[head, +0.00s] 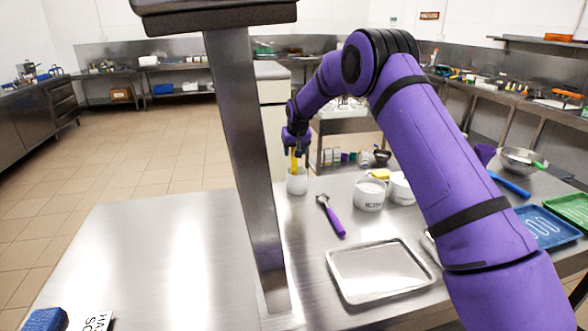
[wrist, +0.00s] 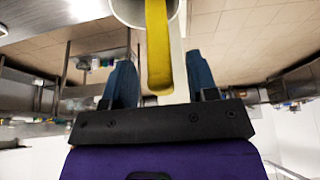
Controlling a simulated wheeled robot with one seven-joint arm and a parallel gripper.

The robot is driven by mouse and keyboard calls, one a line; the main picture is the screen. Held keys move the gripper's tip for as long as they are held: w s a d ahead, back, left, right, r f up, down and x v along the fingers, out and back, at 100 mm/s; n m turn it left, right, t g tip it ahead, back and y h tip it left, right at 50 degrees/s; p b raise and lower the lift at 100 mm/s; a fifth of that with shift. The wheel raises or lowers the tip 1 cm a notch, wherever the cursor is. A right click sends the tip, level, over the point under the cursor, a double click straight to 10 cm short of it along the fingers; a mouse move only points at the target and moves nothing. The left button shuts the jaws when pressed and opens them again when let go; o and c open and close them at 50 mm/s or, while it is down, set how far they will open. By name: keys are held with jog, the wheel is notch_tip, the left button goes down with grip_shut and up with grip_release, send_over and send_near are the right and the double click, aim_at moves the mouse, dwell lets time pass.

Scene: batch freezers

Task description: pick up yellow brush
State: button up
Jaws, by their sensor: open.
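The yellow brush (head: 294,161) stands upright in a white cup (head: 297,182) on the steel counter. Its yellow handle sticks up out of the cup. In the wrist view the yellow brush (wrist: 158,45) runs down from the white cup (wrist: 128,10) to between my fingers. My gripper (wrist: 159,80) is open, with one blue finger on each side of the handle and a gap on both sides. In the head view my gripper (head: 295,145) is just above the cup, pointing down. The brush's lower end is hidden inside the cup.
A purple-handled tool (head: 331,216) lies right of the cup. White tubs (head: 369,194), a metal tray (head: 378,270) and a blue tray (head: 545,227) stand further right. A steel post (head: 247,170) rises left of the cup.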

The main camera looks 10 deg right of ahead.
jog(key=shift+x, duration=1)
grip_shut()
jog(key=shift+r, duration=0.2)
notch_tip(320, 180, up, 10)
jog(key=shift+f, duration=0.1)
